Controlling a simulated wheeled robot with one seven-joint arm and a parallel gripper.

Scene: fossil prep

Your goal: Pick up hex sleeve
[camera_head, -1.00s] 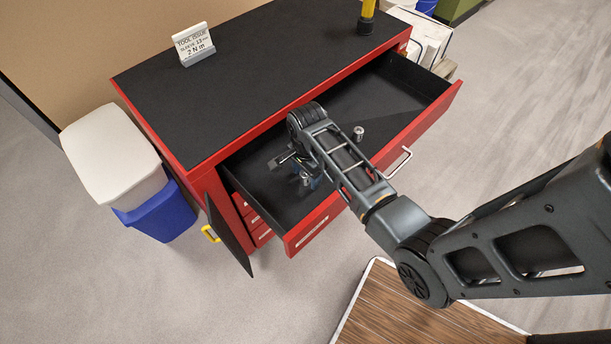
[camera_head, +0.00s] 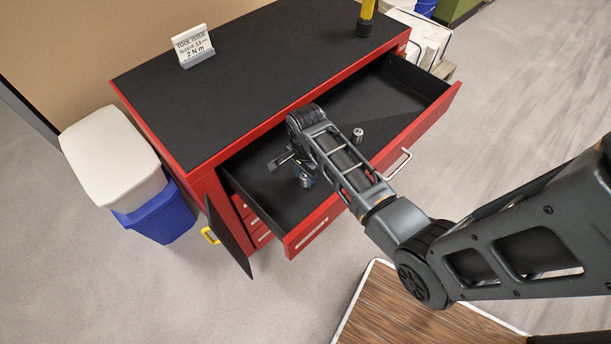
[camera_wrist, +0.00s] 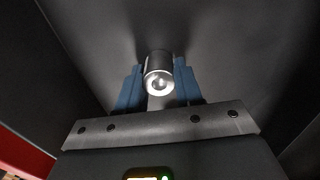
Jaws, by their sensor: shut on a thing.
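A short silver cylindrical sleeve (camera_wrist: 158,75) stands between the blue fingers of my gripper (camera_wrist: 158,88) in the wrist view, with its round end facing the camera. The fingers are shut on its two sides. A hex shape cannot be made out. In the head view my gripper (camera_head: 306,180) is low inside the left part of the open drawer (camera_head: 322,226), mostly hidden by my arm. A second small silver sleeve (camera_head: 357,135) stands in the drawer to the right of my arm, apart from my gripper.
The red cabinet has a black top (camera_head: 260,75) with a small sign (camera_head: 194,46) reading tool issue, sleeve 13 mm, 2 N m. A yellow-handled tool (camera_head: 365,20) stands at its right end. The drawer walls surround my gripper. A white and blue bin (camera_head: 112,158) stands at left.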

